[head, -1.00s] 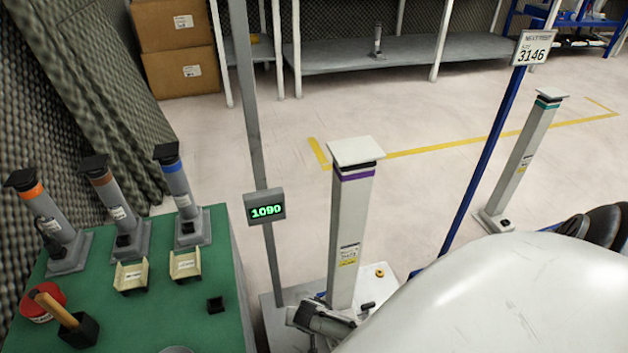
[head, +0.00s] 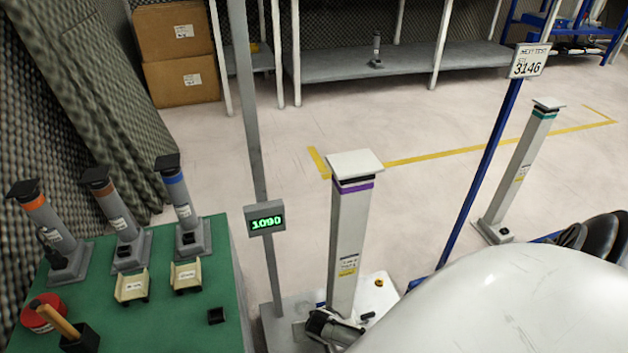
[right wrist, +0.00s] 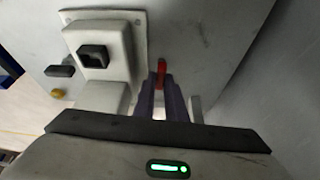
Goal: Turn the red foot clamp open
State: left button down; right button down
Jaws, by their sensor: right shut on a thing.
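The red foot clamp (right wrist: 160,74) shows in the right wrist view as a small upright red lever beside a column's light grey foot. My right gripper (right wrist: 163,98) has its dark fingers together on the clamp, hiding its lower part. In the head view, my right gripper (head: 337,330) is low at the base of the white column with a purple band (head: 349,240). The red clamp cannot be made out there. My left gripper is not in view.
The column stands on a pale base plate (head: 283,335) with a yellow knob (head: 379,283). A grey post with a green 1090 display (head: 265,219) stands close on the left. A green-topped table (head: 190,325) with several small columns is further left. A blue post (head: 480,170) rises to the right.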

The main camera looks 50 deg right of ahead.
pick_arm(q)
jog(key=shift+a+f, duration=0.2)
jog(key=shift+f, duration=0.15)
pick_arm(e)
jog(key=shift+n+y, duration=0.3)
jog(key=shift+n, duration=0.4)
jog(key=c, duration=1.8)
grip_release()
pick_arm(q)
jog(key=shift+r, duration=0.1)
